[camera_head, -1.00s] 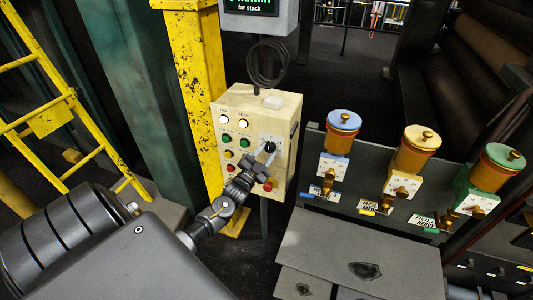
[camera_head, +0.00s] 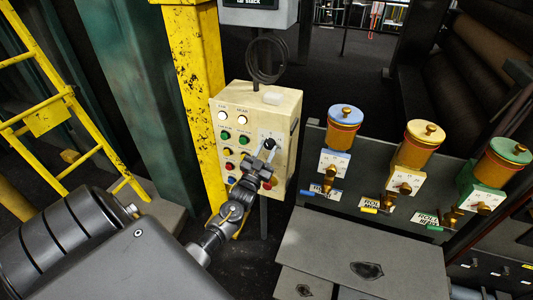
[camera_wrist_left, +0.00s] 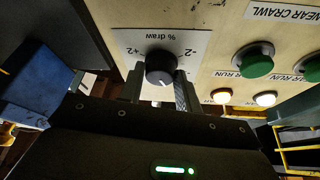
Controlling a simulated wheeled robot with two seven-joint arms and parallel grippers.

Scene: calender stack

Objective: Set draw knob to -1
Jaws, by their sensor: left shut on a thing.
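The draw knob (camera_head: 269,144) is a black round knob on a white scale plate on the cream control panel. In the left wrist view the knob (camera_wrist_left: 160,66) shows close up, and the plate (camera_wrist_left: 128,40) reads "% draw" upside down, with +2 at the left and -2 at the right. A short white mark on the knob points down in that picture, slightly right. My left gripper (camera_head: 264,151) reaches up to the panel from below. Its fingers (camera_wrist_left: 159,88) are shut on the knob, one on each side. My right gripper is not in view.
Green buttons (camera_wrist_left: 257,61) and lit lamps (camera_head: 242,120) sit beside the plate. A red button (camera_head: 267,184) is just below the gripper. A yellow post (camera_head: 198,80) stands left of the panel. Valves with blue, yellow and green caps (camera_head: 345,114) stand to the right.

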